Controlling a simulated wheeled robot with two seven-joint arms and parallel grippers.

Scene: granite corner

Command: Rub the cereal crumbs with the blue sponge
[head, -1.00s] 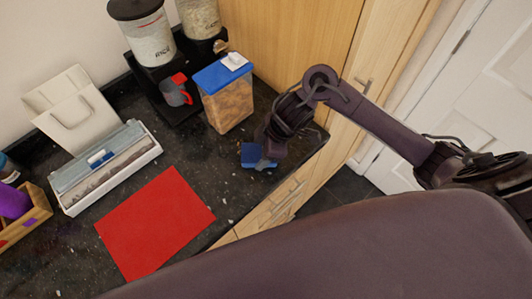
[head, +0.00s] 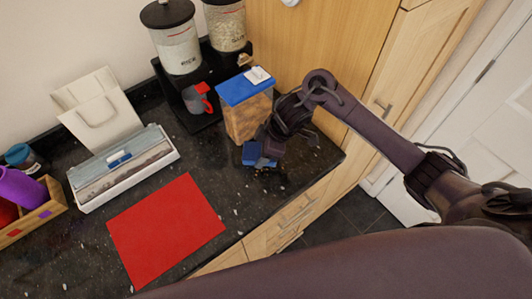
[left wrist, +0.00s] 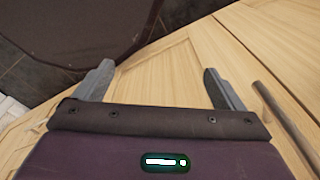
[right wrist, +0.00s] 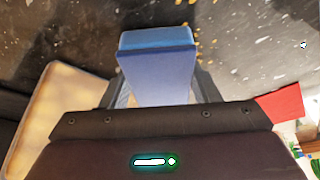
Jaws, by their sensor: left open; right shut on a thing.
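The blue sponge (head: 252,153) is held by my right gripper (head: 264,150) low over the dark counter, in front of the cereal container (head: 246,118). In the right wrist view the sponge (right wrist: 157,72) sits between the two fingers of my right gripper (right wrist: 157,90), which are shut on it. Cereal crumbs (right wrist: 192,42) show as small orange bits just beyond and beside the sponge; in the head view they are mostly hidden by the gripper. My left gripper (left wrist: 158,85) is open and empty in the left wrist view, in front of wooden cabinet fronts; it is outside the head view.
A red mat (head: 165,232) lies on the granite counter left of the sponge. A red-grey mug (head: 197,99) and dispensers (head: 175,45) stand behind. A white box (head: 125,168) and a wooden crate (head: 32,222) stand left. The counter's front edge is close by.

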